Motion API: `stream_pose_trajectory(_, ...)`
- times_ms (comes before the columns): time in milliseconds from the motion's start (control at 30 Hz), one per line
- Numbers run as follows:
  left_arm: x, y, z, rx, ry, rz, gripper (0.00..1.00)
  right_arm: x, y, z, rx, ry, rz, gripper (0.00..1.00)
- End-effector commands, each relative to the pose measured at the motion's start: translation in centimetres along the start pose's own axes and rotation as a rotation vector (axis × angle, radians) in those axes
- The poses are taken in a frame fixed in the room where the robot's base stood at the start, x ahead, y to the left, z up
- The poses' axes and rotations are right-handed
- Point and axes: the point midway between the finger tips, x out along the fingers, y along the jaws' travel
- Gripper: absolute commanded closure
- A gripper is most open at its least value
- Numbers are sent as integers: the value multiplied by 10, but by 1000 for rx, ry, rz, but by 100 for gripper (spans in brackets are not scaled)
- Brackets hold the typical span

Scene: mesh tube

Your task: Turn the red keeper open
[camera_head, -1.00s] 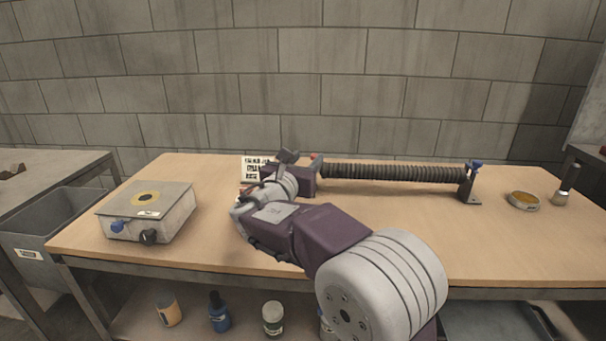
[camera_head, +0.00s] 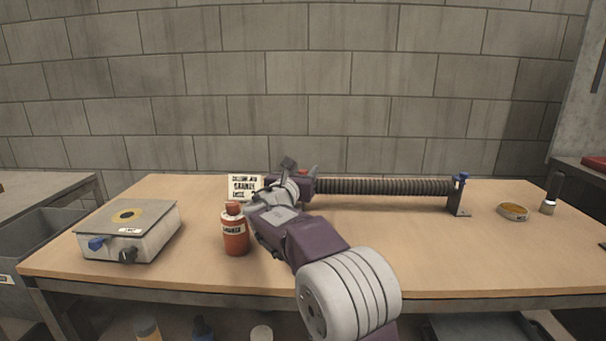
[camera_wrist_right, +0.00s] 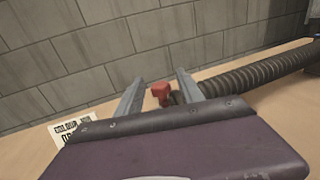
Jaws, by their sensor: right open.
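The red keeper (camera_wrist_right: 161,91) is at the near end of the dark ribbed tube (camera_wrist_right: 255,73) in the right wrist view. It lies between the two fingers of my right gripper (camera_wrist_right: 159,77), with gaps on both sides and no contact that I can see. In the head view the red keeper (camera_head: 303,172) is a small red patch between the fingertips of my right gripper (camera_head: 300,167), at the left end of the tube (camera_head: 385,186). My right gripper is open; its own body hides the tube's left mount. My left gripper is not in view.
A blue piece (camera_head: 461,176) tops the bracket (camera_head: 459,199) at the tube's right end. An orange bottle (camera_head: 235,234) and a printed card (camera_head: 242,182) stand left of my arm. A hotplate-like box (camera_head: 129,232) is further left. A round dish (camera_head: 513,211) lies right.

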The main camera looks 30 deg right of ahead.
Motion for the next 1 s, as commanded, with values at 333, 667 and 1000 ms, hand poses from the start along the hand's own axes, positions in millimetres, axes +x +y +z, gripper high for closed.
stream_pose_trajectory(333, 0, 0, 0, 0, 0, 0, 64, 0, 0, 0, 0, 0, 0, 100)
stream_pose_trajectory(667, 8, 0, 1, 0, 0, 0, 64, 0, -1, -2, 3, -1, 31, 100)
stream_pose_trajectory(1000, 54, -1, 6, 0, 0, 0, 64, 1, -4, -6, 5, -6, 251, 100)
